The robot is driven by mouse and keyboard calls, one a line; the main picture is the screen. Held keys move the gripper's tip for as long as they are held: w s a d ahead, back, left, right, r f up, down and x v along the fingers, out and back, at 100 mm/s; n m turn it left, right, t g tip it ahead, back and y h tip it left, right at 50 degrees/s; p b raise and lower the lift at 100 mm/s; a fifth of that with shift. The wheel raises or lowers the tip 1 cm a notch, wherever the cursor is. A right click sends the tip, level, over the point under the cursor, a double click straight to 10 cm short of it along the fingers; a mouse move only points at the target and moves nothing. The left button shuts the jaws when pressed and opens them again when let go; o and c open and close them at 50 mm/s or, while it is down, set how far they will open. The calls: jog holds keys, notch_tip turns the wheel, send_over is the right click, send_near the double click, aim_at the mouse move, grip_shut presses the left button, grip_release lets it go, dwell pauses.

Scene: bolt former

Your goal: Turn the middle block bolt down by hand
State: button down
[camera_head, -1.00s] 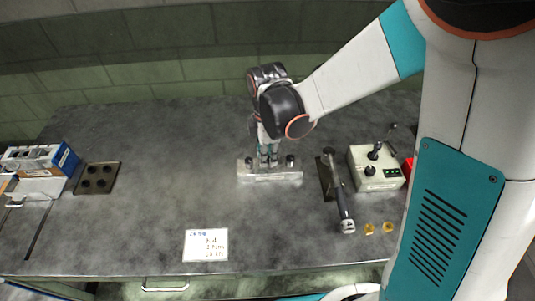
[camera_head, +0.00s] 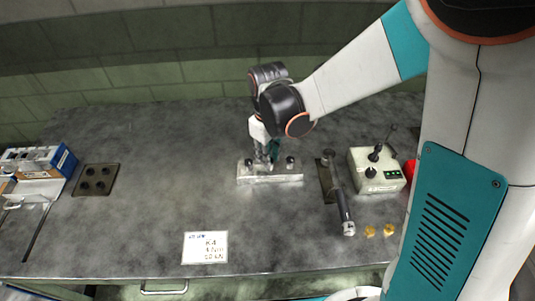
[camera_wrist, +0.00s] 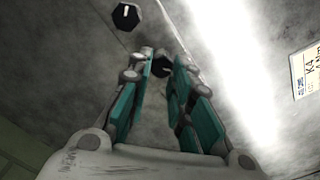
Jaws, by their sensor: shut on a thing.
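The metal block (camera_head: 270,179) lies on the bench in the head view. Its left bolt (camera_head: 248,162) and right bolt (camera_head: 290,160) stand on either side of my gripper (camera_head: 269,160). The gripper points down at the block's middle and hides the middle bolt in that view. In the wrist view, my gripper (camera_wrist: 162,66) has its teal fingers closed around the dark middle bolt (camera_wrist: 161,68), which is partly hidden between the fingertips. Another dark hex bolt (camera_wrist: 127,16) with a light mark shows near the top edge, apart from the fingers.
A torque-wrench-like tool (camera_head: 342,200) and a control box (camera_head: 377,170) stand right of the block. Two brass pieces (camera_head: 379,231) lie in front of them. A written card (camera_head: 205,247) lies at the front. A dark four-hole plate (camera_head: 96,179) is at left.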

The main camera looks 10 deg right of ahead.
jog(key=m, duration=0.6)
jog(key=shift+w+d+m, duration=0.15)
jog(key=shift+m, duration=0.15)
jog(key=m, duration=0.5)
jog(key=shift+d, duration=0.15)
dwell(0.8)
jog(key=c, duration=1.4)
grip_release()
jog(key=shift+c, duration=0.2)
jog(key=shift+r, duration=3.75)
